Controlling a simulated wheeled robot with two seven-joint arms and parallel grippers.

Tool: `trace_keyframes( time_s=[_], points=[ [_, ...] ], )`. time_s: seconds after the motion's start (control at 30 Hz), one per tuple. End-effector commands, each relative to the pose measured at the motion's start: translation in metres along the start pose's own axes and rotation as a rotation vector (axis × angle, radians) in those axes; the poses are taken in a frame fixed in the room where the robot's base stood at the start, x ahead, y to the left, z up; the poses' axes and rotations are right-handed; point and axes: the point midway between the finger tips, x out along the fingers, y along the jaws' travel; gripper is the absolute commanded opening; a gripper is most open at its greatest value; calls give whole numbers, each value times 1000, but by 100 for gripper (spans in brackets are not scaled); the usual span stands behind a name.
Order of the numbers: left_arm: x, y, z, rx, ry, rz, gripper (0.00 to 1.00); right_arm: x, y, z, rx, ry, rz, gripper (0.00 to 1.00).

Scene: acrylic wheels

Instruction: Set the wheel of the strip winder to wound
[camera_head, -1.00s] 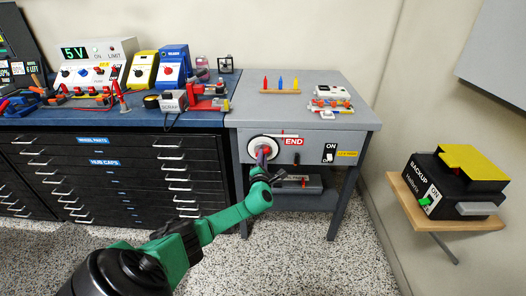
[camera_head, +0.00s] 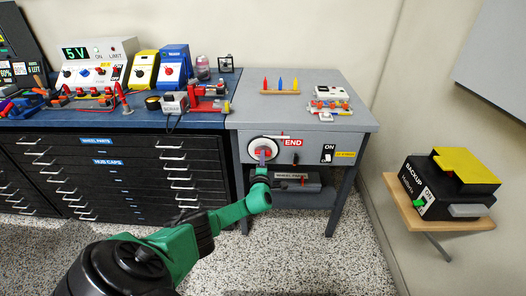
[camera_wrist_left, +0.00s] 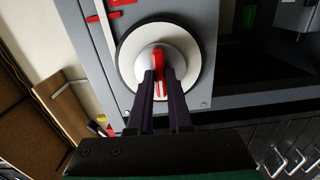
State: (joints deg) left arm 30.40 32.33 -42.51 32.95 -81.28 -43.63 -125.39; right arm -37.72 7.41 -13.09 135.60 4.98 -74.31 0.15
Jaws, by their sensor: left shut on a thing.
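The strip winder's wheel (camera_head: 264,148) is a white disc with a dark rim on the front of the grey bench, left of a red END label (camera_head: 293,142). In the left wrist view the white disc (camera_wrist_left: 187,52) carries a red grip bar (camera_wrist_left: 158,62) across its middle. My left gripper (camera_head: 264,155) is at the wheel's centre. In the left wrist view its two dark fingers (camera_wrist_left: 159,80) are shut on the red bar, which sits between them. The fingers hide part of the bar. My right gripper is not in view.
A black ON switch (camera_head: 327,154) is right of the END label. Pegs (camera_head: 281,85) and small parts sit on the bench top (camera_head: 300,106). A yellow and black backup box (camera_head: 447,185) stands on a wall shelf at right. Black drawers (camera_head: 110,175) fill the left.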

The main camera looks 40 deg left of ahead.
Motion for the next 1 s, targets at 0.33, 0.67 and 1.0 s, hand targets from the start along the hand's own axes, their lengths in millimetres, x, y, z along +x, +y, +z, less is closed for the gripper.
trace_keyframes(
  time_s=[0.33, 0.67, 1.0],
  points=[
    [-1, 0, 1, 51, -2, -3, 0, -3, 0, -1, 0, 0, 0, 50],
    [-1, -2, 1, 415, -3, -4, 0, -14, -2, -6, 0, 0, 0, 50],
    [-1, -2, 1, 488, -3, -2, 25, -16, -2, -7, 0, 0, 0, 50]
  ],
)
